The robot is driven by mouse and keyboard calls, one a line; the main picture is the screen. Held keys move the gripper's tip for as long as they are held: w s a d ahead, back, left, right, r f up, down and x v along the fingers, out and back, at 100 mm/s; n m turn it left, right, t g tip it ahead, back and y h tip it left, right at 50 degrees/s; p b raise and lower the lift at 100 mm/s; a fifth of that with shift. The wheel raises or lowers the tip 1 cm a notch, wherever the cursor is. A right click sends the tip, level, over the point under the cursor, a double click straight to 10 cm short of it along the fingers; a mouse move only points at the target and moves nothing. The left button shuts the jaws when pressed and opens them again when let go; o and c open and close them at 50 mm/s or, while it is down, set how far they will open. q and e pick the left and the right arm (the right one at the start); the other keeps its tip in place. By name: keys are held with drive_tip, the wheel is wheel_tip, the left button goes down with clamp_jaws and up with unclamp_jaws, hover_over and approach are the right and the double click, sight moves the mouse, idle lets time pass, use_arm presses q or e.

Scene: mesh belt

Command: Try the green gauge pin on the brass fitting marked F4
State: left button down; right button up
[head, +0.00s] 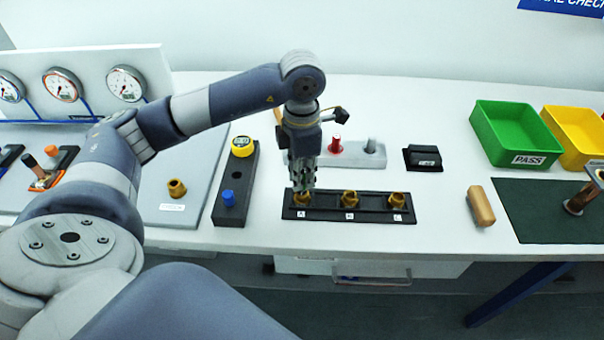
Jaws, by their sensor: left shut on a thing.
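My left gripper (303,188) points down, directly above the leftmost brass fitting (302,199) in the black tray (326,213). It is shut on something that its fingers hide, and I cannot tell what. The fingertips are at the fitting's top. Two more brass fittings, a middle one (349,199) and a right one (397,201), stand in the tray. The small marks are too blurred to read as F4. No green pin shows. A white rack (355,158) holds a red pin (337,144) and a grey pin (371,146); its left part is behind my gripper.
Another brass fitting (176,188) stands on the grey plate at left. A dark holder (232,193) has yellow and blue knobs. A wooden block (481,206) lies right of the tray. A green PASS bin (517,134) and yellow bin (578,135) stand at back right.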

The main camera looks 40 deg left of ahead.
use_arm(q)
drive_tip(key=shift+r, duration=0.35)
drive_tip(key=shift+r+p, duration=0.65)
drive_tip(key=shift+r, duration=0.1)
drive_tip(key=shift+r+p, duration=1.35)
drive_tip(key=shift+r, duration=0.9)
